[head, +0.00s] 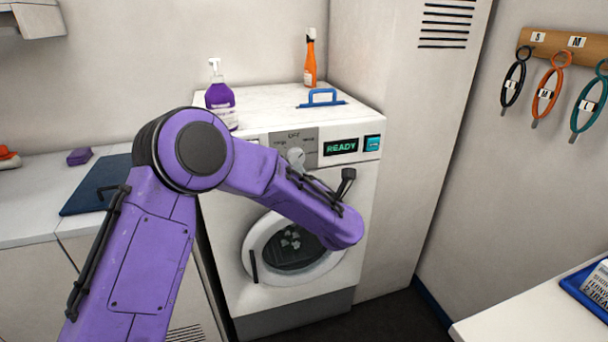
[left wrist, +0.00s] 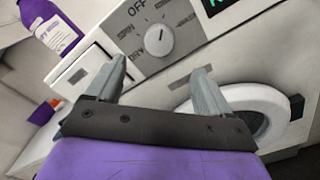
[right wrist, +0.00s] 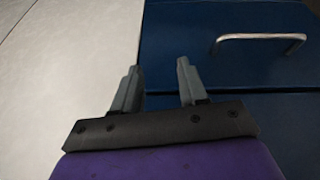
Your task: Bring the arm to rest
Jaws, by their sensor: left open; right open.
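My left arm (head: 285,200) reaches in front of the white washing machine (head: 360,215). In the right wrist view my right gripper (right wrist: 158,67) is open and empty, near a blue cabinet front (right wrist: 190,50) with a metal handle (right wrist: 258,38). My right arm does not show in the head view.
On the machine stand a purple pump bottle (head: 221,100), an orange bottle (head: 310,62) and a blue-handled tool (head: 322,98). The machine's display (head: 341,147) reads READY. A counter (head: 30,205) lies left. A white table (head: 520,312) with a blue tray (head: 572,283) stands at right.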

